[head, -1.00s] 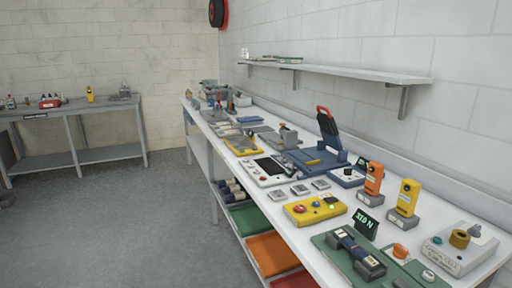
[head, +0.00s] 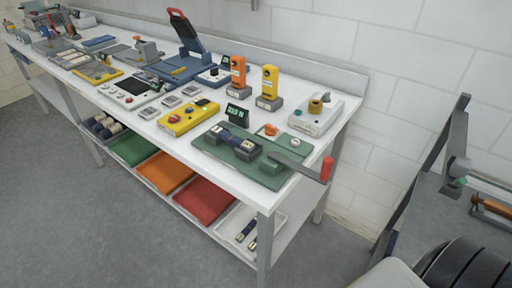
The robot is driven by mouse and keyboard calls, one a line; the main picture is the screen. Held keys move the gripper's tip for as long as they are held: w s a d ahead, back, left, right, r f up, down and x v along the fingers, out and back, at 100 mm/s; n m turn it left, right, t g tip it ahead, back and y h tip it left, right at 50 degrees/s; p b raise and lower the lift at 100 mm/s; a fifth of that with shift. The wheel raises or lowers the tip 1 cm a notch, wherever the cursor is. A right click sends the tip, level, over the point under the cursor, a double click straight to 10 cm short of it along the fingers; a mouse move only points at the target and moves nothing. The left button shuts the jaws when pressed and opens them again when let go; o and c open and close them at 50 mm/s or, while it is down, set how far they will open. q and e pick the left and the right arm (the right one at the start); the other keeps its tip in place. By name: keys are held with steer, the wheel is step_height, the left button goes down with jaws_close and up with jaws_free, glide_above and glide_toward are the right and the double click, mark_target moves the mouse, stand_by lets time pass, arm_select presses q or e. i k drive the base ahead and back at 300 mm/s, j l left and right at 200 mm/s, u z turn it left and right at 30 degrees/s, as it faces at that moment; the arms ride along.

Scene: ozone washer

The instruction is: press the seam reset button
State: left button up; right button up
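No button that I can read as the seam reset button shows; labels are too small to read. Candidates stand on the long white bench (head: 285,200). A yellow control box (head: 188,118) has a red button (head: 174,118) at its left end and darker controls at its right. A green plate (head: 225,157) carries a dark clamp-like device, an orange knob (head: 270,130), a pale round button (head: 296,141) and a grey lever with a red grip (head: 327,169). Neither gripper is in view.
A small display (head: 237,115), orange (head: 238,76) and yellow (head: 270,84) upright devices and a pale instrument (head: 315,117) stand behind. A grey frame (head: 430,170) stands at right. The floor at left is clear.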

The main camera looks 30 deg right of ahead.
mark_target(295, 142)
steer(key=z, duration=1.25)
